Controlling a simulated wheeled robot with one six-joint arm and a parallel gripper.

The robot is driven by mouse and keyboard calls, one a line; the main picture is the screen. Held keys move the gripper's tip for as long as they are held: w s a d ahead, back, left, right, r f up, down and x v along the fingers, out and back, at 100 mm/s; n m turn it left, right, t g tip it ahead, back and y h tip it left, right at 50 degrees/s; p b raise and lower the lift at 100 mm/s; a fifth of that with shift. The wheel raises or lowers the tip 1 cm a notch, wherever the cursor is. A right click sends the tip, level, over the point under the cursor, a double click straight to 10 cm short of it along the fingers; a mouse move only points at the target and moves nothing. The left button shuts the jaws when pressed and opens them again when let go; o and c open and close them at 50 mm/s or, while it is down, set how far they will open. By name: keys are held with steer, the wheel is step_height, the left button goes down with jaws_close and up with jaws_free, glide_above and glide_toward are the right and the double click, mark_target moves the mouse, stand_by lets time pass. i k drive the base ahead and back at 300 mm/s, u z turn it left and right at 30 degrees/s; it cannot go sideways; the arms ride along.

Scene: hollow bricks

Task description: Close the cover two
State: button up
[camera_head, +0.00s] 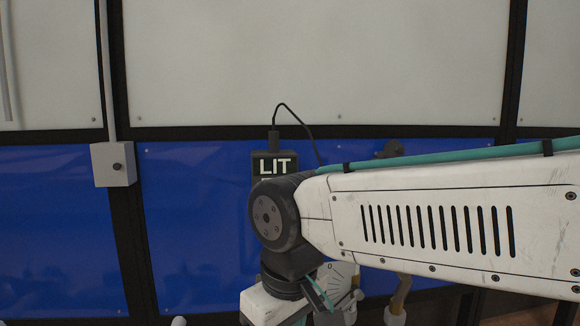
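I cannot make out any cover marked two in the head camera view. My arm crosses the right half and bends downward at a dark joint near the middle. It hides part of the wall and whatever lies behind it. My gripper does not show; the arm's lower links run down to the bottom edge of the picture.
A dark box lettered "LIT" (275,165) with a black cable (301,120) is partly hidden behind my arm. A grey box with a dark knob (114,164) is on the left. Blue panels (200,230) and pale panels (320,60) form the wall behind.

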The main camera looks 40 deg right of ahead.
mark_target(393, 149)
steer(key=z, duration=1.7)
